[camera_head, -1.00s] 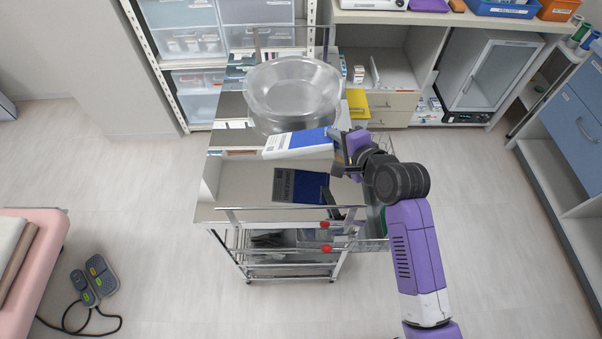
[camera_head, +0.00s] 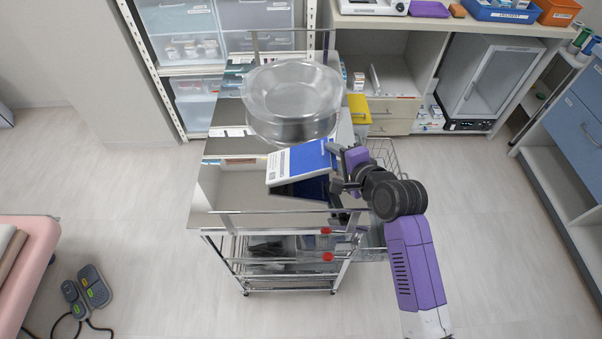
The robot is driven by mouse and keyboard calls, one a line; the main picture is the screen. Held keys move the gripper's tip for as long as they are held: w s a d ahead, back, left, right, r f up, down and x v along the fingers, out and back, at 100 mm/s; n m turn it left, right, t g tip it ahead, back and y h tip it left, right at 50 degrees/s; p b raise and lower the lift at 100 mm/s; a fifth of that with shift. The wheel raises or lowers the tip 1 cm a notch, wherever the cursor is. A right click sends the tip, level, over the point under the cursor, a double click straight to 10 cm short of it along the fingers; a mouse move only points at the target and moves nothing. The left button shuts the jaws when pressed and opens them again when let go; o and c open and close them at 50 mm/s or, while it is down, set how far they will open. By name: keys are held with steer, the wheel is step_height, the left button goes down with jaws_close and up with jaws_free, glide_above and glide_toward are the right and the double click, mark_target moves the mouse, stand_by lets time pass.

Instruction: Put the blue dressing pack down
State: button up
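The blue dressing pack (camera_head: 308,158), blue with a white printed end, is in my gripper (camera_head: 338,168) over the front part of the steel trolley's mirror-like top (camera_head: 222,190). My gripper comes from the right and is shut on the pack's right end. The pack is tilted, and its dark reflection shows right below it in the top. Its lower edge is close to the top; I cannot tell whether it touches. The fingertips are partly hidden by the pack and the wrist.
A clear round basin (camera_head: 292,95) stands on the trolley just behind the pack. A low rail (camera_head: 285,212) runs along the trolley's front edge. A wire basket (camera_head: 384,153) hangs on its right side. The top's front left is bare.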

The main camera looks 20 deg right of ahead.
steer(key=p+v, duration=0.5)
steer(key=v, duration=0.3)
steer(key=shift+p, duration=0.4)
step_height(320, 180, up, 7)
steer(key=s+p, duration=0.2)
steer(key=shift+s+r, duration=0.25)
steer(key=shift+s, duration=0.05)
steer(key=shift+d, duration=0.1)
